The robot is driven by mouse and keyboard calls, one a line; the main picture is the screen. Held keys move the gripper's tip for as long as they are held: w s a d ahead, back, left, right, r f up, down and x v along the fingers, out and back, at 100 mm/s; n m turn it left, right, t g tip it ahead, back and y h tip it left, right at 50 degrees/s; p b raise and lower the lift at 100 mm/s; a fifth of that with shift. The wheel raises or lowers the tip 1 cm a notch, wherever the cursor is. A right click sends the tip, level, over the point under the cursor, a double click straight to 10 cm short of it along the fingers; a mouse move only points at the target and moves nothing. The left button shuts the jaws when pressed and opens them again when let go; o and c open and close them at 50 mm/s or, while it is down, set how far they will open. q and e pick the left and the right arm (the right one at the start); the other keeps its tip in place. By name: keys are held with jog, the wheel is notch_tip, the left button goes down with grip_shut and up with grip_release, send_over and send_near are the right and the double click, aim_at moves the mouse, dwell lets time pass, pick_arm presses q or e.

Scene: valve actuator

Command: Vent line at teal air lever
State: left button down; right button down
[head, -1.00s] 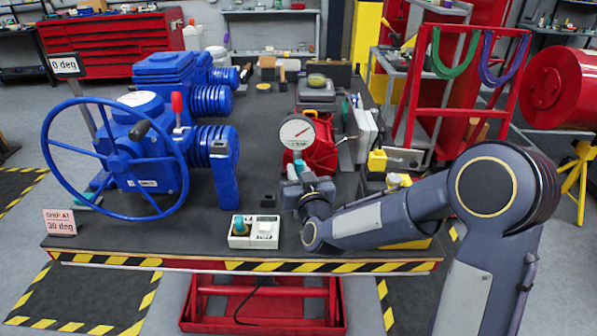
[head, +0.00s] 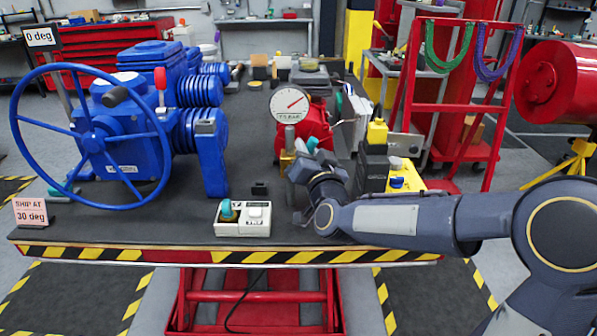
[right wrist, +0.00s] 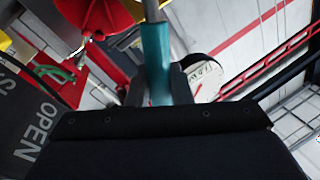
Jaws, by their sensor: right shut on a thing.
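The teal air lever (head: 312,144) shows as a small teal piece just below and right of the pressure gauge (head: 291,104). My right gripper (head: 316,160) is at it, mostly hiding it. In the right wrist view the teal lever (right wrist: 156,60) stands between the dark fingers of the right gripper (right wrist: 158,92), which is shut on it. A brass valve body (head: 287,162) and grey upright pipe show left of the gripper. The gauge needle points to the upper right. My left gripper is not in view.
A white box with a teal knob (head: 242,218) sits at the bench's front edge. The blue actuator with handwheel (head: 92,137) fills the left. A yellow block (head: 405,175) stands right of the gripper. An OPEN label (right wrist: 38,132) shows in the wrist view.

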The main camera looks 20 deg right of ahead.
jog(key=d+f+m+h+b, duration=0.2)
jog(key=f+m+b, duration=0.2)
jog(key=m+b, duration=0.3)
jog(key=s+d+f+m+t+h+b, duration=0.1)
jog(key=d+f+m+h+b, duration=0.1)
jog(key=m+b, duration=0.6)
jog(key=shift+d+f+h+b, duration=0.3)
jog(key=shift+f+b, duration=0.55)
jog(key=shift+b, duration=2.55)
jog(key=shift+s+a+h, duration=0.1)
jog(key=shift+h, duration=0.2)
jog(key=c, duration=1.3)
grip_release()
jog(key=v, duration=0.7)
jog(key=shift+s+f+p, duration=0.1)
jog(key=shift+s+p, duration=0.25)
jog(key=shift+s, duration=0.05)
